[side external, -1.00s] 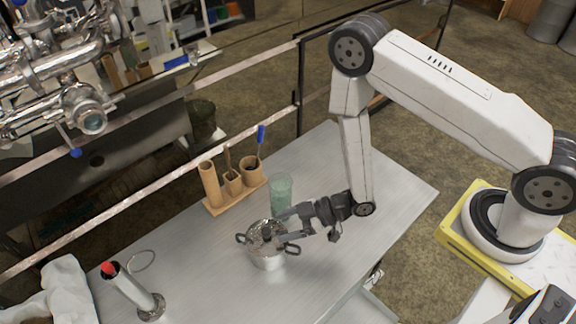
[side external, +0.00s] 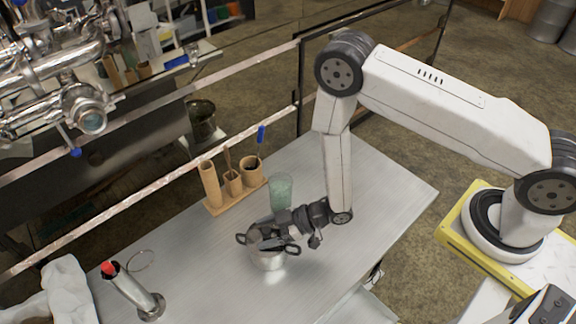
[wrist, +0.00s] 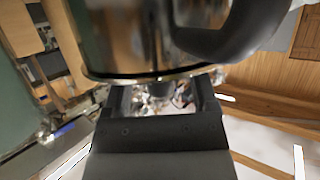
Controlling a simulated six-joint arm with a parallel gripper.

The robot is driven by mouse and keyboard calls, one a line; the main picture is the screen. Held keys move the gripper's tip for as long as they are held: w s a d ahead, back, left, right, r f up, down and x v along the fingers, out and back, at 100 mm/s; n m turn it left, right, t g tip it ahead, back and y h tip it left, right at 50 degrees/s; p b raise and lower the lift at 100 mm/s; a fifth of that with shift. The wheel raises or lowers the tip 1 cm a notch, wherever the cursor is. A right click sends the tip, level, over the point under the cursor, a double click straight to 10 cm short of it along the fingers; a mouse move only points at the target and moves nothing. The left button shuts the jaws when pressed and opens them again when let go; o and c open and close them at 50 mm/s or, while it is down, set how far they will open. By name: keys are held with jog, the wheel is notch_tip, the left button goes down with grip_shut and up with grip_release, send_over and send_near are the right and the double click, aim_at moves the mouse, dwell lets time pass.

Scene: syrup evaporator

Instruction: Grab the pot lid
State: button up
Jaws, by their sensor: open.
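A shiny metal pot (side external: 268,262) with dark side handles stands on the steel table. My gripper (side external: 272,243) is over the pot's top from the right and covers much of the lid. In the wrist view the pot's reflective wall (wrist: 140,45) and a dark handle (wrist: 235,30) fill the upper part. My gripper (wrist: 160,100) shows below the pot's rim with its fingers apart. A small dark knob, seemingly the pot lid's (wrist: 160,90), lies between the fingers. I cannot tell whether the fingers touch it.
A green glass (side external: 281,192) stands just behind the pot, close to my gripper. A wooden holder (side external: 236,191) with utensils is at the back. A metal cylinder with a red top (side external: 134,290) stands at the front left. The table (side external: 380,190) is clear at the right.

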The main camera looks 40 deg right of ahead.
aim_at(266, 230)
jog(key=shift+c, duration=0.2)
grip_shut()
jog(key=shift+r, duration=0.1)
jog(key=shift+r, duration=4.9)
